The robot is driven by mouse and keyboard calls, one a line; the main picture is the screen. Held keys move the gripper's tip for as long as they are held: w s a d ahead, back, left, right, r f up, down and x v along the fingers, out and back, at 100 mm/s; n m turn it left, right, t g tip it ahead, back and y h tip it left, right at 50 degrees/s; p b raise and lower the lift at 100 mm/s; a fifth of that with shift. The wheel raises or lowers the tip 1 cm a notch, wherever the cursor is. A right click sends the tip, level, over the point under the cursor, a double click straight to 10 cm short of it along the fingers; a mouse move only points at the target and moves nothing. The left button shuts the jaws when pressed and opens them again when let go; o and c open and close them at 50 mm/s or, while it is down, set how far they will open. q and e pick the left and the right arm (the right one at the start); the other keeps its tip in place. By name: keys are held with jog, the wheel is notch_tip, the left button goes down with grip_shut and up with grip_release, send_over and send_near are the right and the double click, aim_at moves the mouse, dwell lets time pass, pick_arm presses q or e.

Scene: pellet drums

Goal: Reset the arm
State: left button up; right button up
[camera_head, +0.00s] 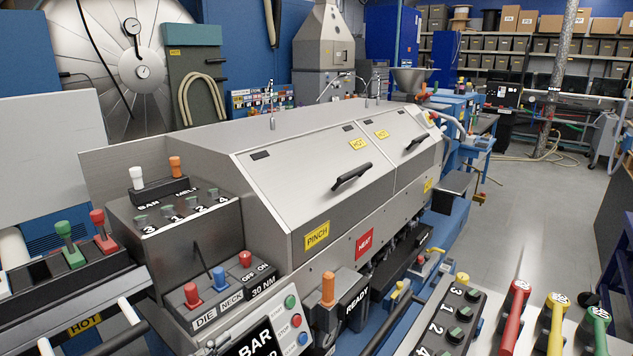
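Neither of my grippers is in the head view, and I cannot make out my arms. What they hold, if anything, is hidden. A long grey machine (290,150) with sloped covers and black handles fills the middle. In front of it is a control console with a lever box (175,210) carrying a white lever (137,178) and an orange lever (175,166). A lower panel (222,300) has red and blue knobs marked DIE, NECK, OFF and ON.
A green lever (67,245) and a red lever (102,232) stand at the left. Red (514,315), yellow (556,325) and green (597,330) handles stand at the lower right, beside a numbered switch panel (450,318). Grey floor (545,205) is clear on the right.

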pick_arm(q)
jog(key=s+a+f+n+y, duration=0.35)
jog(key=f+n+y, duration=0.2)
jog(key=f, duration=0.35)
jog(key=s+a+f+n+y, duration=0.35)
jog(key=s+f+y, duration=0.2)
jog(key=f, duration=0.35)
jog(key=s+d+f+n+g+y, duration=0.1)
jog(key=s+f+n+g, duration=0.1)
jog(key=s+f, duration=0.4)
jog(key=s+d+f+n+g+y+p, duration=0.1)
jog(key=s+f+g, duration=0.3)
jog(key=s, duration=0.6)
notch_tip(320, 180, down, 3)
jog(key=shift+d+r+n+p, duration=0.1)
jog(key=shift+d+n+p, duration=0.2)
jog(key=shift+n, duration=0.3)
pick_arm(e)
jog(key=shift+w+r, duration=0.15)
jog(key=shift+r, duration=0.7)
pick_arm(q)
jog(key=shift+w, duration=0.1)
pick_arm(e)
jog(key=shift+w+a+r, duration=0.15)
jog(key=shift+w+a, duration=0.05)
jog(key=shift+w, duration=0.2)
